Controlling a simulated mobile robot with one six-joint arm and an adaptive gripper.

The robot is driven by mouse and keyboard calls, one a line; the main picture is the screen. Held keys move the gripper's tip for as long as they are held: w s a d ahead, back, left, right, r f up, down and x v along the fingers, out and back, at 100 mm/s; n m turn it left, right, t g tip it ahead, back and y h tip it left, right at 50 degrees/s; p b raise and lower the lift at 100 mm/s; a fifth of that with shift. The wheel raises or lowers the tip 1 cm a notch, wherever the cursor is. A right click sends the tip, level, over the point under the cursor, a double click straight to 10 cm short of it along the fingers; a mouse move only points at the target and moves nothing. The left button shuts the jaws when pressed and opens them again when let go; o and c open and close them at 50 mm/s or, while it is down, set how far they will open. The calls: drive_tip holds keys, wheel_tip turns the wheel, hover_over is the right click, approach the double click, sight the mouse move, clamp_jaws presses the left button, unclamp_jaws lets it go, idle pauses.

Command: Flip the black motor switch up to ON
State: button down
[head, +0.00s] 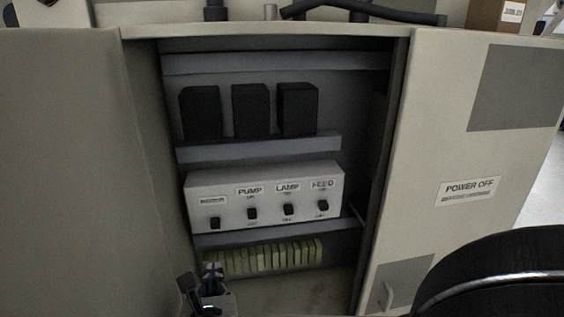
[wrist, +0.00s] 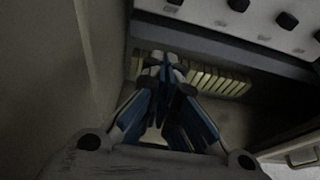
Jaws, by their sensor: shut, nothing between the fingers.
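The black motor switch (head: 214,223) is the leftmost in a row of black switches on the white panel (head: 220,190) inside the open cabinet. It sits below a label that seems to read MOTOR. Its lever position is too small to tell. In the wrist view the motor switch (wrist: 175,2) is cut by the top edge. My gripper (head: 212,268) is below the panel, under the motor switch and apart from it. In the wrist view my gripper (wrist: 165,62) has its blue-and-grey fingers shut together with nothing between them.
The pump switch (head: 252,213), lamp switch (head: 289,209) and feed switch (head: 323,204) stand to the right. A row of pale terminal blocks (head: 265,257) lies below the panel. The cabinet's left wall (head: 150,150) is close beside my gripper. Black boxes (head: 251,110) sit above.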

sight(215, 223)
drive_tip(key=shift+s+r, duration=0.1)
drive_tip(key=shift+s, duration=0.05)
drive_tip(key=shift+d, duration=0.1)
drive_tip(key=b+x, duration=0.1)
drive_tip(key=x, duration=0.9)
wheel_tip(215, 223, up, 4)
drive_tip(key=shift+f+p, duration=0.1)
drive_tip(key=shift+p, duration=0.55)
